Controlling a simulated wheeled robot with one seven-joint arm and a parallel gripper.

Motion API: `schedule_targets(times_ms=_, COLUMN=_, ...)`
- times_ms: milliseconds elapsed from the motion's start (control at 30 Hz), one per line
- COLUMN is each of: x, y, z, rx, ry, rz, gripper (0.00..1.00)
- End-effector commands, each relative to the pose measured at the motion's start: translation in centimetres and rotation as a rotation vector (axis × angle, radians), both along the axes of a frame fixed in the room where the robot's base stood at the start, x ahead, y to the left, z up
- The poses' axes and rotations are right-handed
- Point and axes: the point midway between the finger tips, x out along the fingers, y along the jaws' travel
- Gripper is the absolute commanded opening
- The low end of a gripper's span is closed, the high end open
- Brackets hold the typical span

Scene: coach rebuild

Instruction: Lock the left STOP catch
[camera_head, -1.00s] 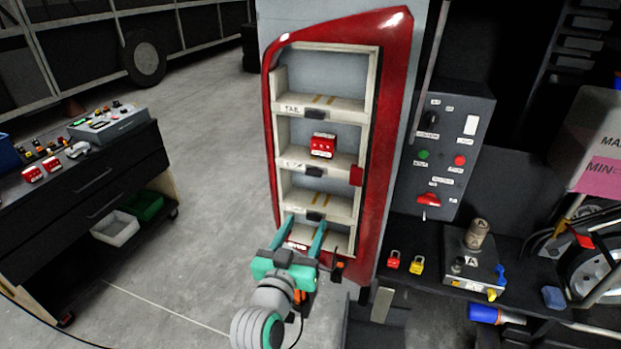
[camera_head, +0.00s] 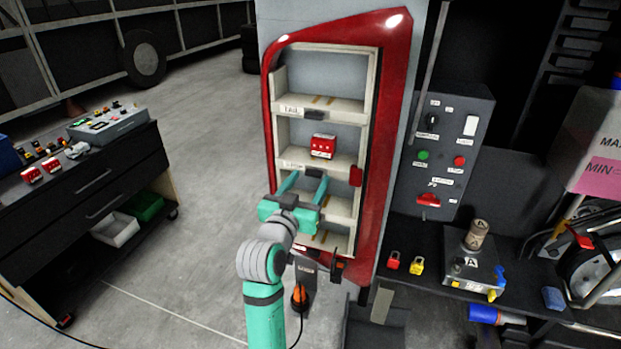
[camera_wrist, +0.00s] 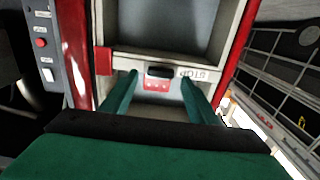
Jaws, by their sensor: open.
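The STOP catch (camera_head: 314,172) is a small dark block on the front lip below the second bay of the red-framed lamp housing (camera_head: 392,120). In the wrist view the catch (camera_wrist: 160,72) shows beside an upside-down STOP label (camera_wrist: 193,74). A red lamp module (camera_head: 323,146) sits in the bay above that lip; part of it shows in the wrist view (camera_wrist: 157,86). My gripper (camera_head: 303,180) is open and empty in front of the lip. Its fingers lie on either side of the catch in the wrist view; contact cannot be told.
A red block (camera_head: 356,176) sits on the housing's right edge beside the STOP lip. A dark control panel (camera_head: 440,150) and a bench with padlocks (camera_head: 393,260) stand at right. A black drawer cart (camera_head: 90,190) stands at left, with open floor between.

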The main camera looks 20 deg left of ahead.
Motion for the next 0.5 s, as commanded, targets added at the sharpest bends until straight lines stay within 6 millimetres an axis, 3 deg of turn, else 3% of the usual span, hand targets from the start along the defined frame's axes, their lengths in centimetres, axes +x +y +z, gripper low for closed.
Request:
schedule_targets(times_ms=200, x=1.8, y=0.0, z=0.0, rx=0.0, ry=0.0, rz=0.0, gripper=0.55)
schedule_targets(times_ms=500, x=2.1, y=0.0, z=0.0, rx=0.0, ry=-0.001, rz=0.001, gripper=0.55)
